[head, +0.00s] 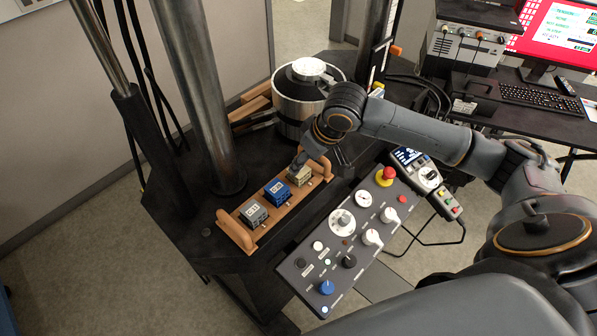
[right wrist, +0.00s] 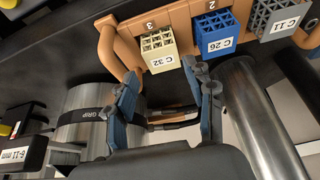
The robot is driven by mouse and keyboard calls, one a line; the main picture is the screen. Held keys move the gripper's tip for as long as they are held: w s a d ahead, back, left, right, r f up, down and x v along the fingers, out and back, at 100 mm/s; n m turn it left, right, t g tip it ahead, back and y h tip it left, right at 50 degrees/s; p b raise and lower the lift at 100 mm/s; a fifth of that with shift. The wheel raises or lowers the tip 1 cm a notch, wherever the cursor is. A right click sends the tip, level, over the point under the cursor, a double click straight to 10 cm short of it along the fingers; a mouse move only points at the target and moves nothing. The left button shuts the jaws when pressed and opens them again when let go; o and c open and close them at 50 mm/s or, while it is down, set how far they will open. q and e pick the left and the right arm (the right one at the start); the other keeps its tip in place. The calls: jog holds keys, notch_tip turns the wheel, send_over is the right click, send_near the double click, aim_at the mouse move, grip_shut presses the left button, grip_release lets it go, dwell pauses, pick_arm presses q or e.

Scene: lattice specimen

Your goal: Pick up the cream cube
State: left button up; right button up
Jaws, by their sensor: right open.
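The cream cube (head: 299,177) is a lattice block labelled C 32, at the far-right end of an orange-brown wooden tray (head: 234,232). It also shows in the right wrist view (right wrist: 159,51), just beyond and between my fingertips. My right gripper (head: 302,161) is over that end of the tray and partly covers the cube in the head view. In the right wrist view the two blue-grey fingers of this gripper (right wrist: 161,72) are apart, with nothing between them. Whether they touch the cube I cannot tell. My left gripper is not in view.
A blue cube (head: 277,190) and a grey cube (head: 253,213) share the tray. A metal cylinder (head: 297,105) stands behind it, and a thick steel column (head: 199,95) to the left. A control panel (head: 345,240) with knobs and a red button lies in front.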

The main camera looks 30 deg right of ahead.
aim_at(299, 174)
jog(key=shift+f, duration=0.2)
jog(key=p+x, duration=0.2)
jog(key=x, duration=0.2)
jog(key=shift+s+a+f, duration=0.1)
jog(key=shift+a+f, duration=0.1)
jog(key=shift+f, duration=0.3)
jog(key=c, duration=0.8)
